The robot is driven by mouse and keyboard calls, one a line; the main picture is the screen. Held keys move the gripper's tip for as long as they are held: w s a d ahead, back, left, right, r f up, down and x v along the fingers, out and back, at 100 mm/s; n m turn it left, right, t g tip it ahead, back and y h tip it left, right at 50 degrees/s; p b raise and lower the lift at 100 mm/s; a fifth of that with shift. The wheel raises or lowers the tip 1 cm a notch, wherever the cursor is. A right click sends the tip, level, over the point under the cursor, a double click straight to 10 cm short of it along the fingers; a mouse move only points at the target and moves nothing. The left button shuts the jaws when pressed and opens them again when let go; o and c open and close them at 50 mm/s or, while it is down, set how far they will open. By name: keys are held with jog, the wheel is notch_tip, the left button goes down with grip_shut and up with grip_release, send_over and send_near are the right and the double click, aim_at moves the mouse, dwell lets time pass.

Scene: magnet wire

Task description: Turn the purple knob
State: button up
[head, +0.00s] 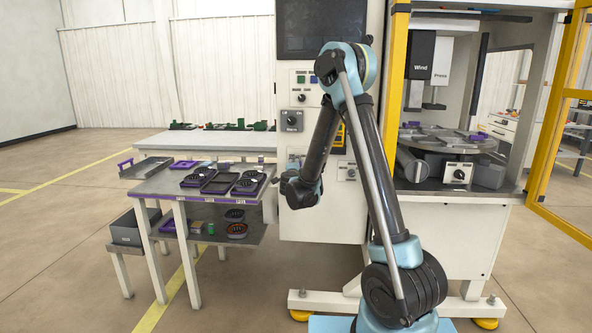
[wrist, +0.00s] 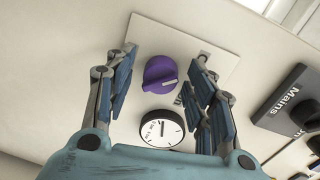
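The purple knob (wrist: 160,75) is round with a raised grip bar and sits on a white plate (wrist: 183,38) on the machine panel in the wrist view. My gripper (wrist: 166,57) is open, with one blue-padded finger on each side of the knob. Gaps show between the fingers and the knob. In the head view my gripper (head: 298,190) is at the front of the white cabinet (head: 317,217). I cannot make out the purple knob there.
A round dial (wrist: 161,128) is just below the knob, between the fingers. A dark Mains plate (wrist: 292,98) is to the right. In the head view, a table (head: 150,187) with trays stands left of the cabinet, and an open yellow-framed door (head: 564,120) is at right.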

jog(key=shift+s, duration=0.15)
jog(key=s, duration=1.1)
jog(key=shift+s+r, duration=0.35)
jog(key=shift+r, duration=0.1)
jog(key=s+d+r+n+g+y, duration=0.2)
jog(key=s+r+n+y, duration=0.6)
jog(key=r+n, duration=0.4)
jog(key=s+d+f+n+g+h, duration=0.1)
jog(key=s+d+f+g, duration=0.3)
jog(key=s, duration=0.7)
jog(key=s+d+f+n+g+h, duration=0.2)
jog(key=s+d+f+g+h, duration=0.2)
jog(key=s+d+f, duration=0.5)
jog(key=s+d+f+n+g+h, duration=0.2)
jog(key=s+d+f+g, duration=0.3)
jog(key=s+d, duration=0.7)
notch_tip(320, 180, down, 2)
jog(key=shift+s+d+f+h, duration=0.1)
jog(key=shift+s+d+h, duration=0.25)
jog(key=shift+s, duration=0.1)
